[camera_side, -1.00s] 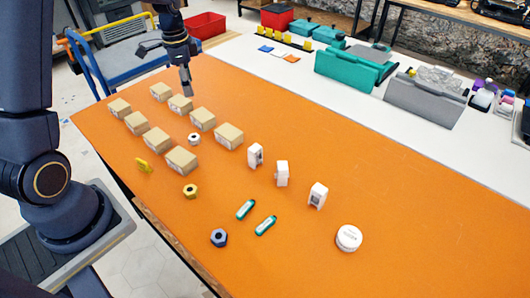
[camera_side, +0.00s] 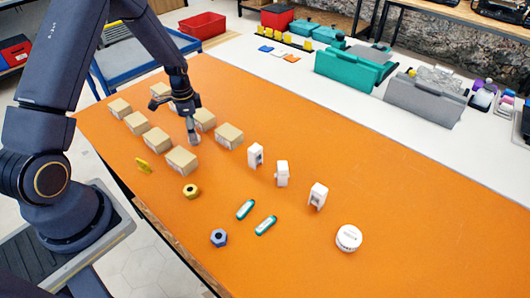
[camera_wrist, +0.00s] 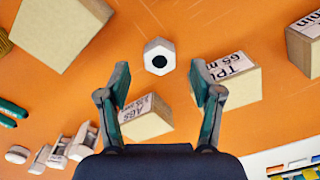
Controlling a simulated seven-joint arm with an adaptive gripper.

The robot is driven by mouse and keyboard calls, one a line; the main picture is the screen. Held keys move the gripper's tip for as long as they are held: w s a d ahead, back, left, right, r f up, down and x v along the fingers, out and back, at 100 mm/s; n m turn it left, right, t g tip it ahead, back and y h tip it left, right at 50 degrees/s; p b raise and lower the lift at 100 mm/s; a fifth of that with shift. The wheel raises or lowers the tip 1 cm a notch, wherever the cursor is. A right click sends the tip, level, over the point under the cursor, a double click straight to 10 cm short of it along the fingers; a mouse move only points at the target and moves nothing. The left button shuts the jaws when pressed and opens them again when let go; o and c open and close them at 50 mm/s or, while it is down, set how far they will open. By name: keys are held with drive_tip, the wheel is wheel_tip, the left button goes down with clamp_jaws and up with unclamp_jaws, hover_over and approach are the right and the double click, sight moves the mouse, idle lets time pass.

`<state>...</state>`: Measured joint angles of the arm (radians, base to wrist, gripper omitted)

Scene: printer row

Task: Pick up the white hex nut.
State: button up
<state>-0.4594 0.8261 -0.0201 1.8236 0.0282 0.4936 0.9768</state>
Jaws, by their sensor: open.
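The white hex nut (camera_wrist: 159,57) lies on the orange table in the wrist view, its dark hole facing up. It sits just beyond and between my open fingertips, apart from both. In the side view my gripper (camera_side: 192,134) is low among the cardboard boxes and covers most of the nut (camera_side: 195,141). In the wrist view my gripper (camera_wrist: 159,78) is open with nothing between its fingers. A yellow nut (camera_side: 190,191) and a blue-grey nut (camera_side: 219,238) lie nearer the front of the table.
Labelled boxes stand close around the nut, one (camera_wrist: 147,117) by the left finger and one (camera_wrist: 228,78) by the right. White printed parts (camera_side: 282,174), green pieces (camera_side: 265,226) and a white round tub (camera_side: 348,238) lie to the right. The table's right middle is clear.

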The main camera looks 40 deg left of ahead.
drive_tip(key=shift+f, duration=1.45)
drive_tip(key=c, duration=1)
